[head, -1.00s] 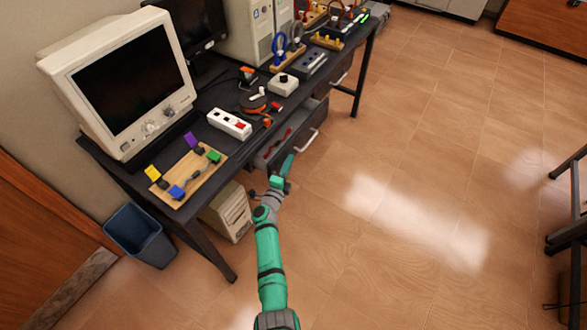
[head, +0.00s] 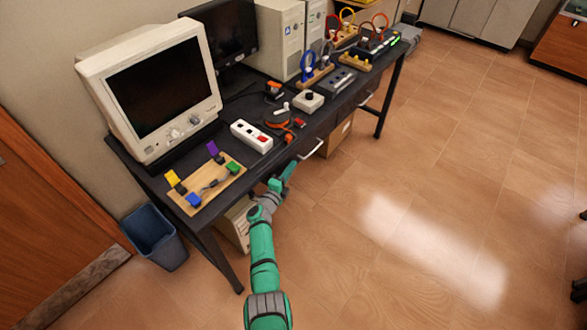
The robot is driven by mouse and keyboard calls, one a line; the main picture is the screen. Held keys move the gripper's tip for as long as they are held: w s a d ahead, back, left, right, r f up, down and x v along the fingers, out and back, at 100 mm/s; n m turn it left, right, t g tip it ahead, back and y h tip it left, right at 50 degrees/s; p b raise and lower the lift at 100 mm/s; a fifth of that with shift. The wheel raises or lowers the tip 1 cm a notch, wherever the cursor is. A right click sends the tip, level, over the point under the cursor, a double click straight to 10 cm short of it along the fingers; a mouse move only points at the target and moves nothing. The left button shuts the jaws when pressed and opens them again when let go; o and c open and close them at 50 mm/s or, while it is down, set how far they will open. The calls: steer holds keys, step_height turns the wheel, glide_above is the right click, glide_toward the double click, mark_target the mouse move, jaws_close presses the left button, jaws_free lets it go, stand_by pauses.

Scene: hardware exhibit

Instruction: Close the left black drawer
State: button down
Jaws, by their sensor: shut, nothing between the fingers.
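The left black drawer (head: 303,158) is under the front edge of the black desk, with a pale bar handle (head: 314,150) on its front. Its inside does not show, and its front looks flush or nearly flush with the desk. My green gripper (head: 289,168) is shut and empty, just left of the handle and near the drawer front. I cannot tell whether it touches the front. My arm hides part of the area under the desk.
The desk holds a CRT monitor (head: 150,85), a wooden board with coloured blocks (head: 205,188) and a white power strip (head: 251,136). A cardboard box (head: 336,137) and a beige computer case (head: 233,224) are below. A blue bin (head: 155,238) stands left. The floor to the right is clear.

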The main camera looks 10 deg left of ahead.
steer(key=shift+w+a+r+y, duration=0.1)
steer(key=shift+a+r+y, duration=0.15)
steer(key=shift+a, duration=0.3)
steer(key=s+d+n+t+y, duration=0.1)
steer(key=s+d+n, duration=0.4)
steer(key=s, duration=0.7)
steer(key=s+d+r+n+y, duration=0.1)
steer(key=s+d+n, duration=0.1)
steer(key=s+d, duration=0.8)
steer(key=s+d+n+t+y, duration=0.1)
steer(key=s+d+n, duration=0.25)
steer(key=s, duration=1.15)
steer(key=s+r+n+g, duration=0.2)
steer(key=s+r+n, duration=0.3)
steer(key=s, duration=0.7)
steer(key=s+r+n+g, duration=0.2)
steer(key=s+r+n, duration=0.3)
steer(key=s+r, duration=0.5)
steer(key=shift+s+y, duration=0.45)
steer(key=shift+s, duration=0.7)
steer(key=shift+s, duration=0.1)
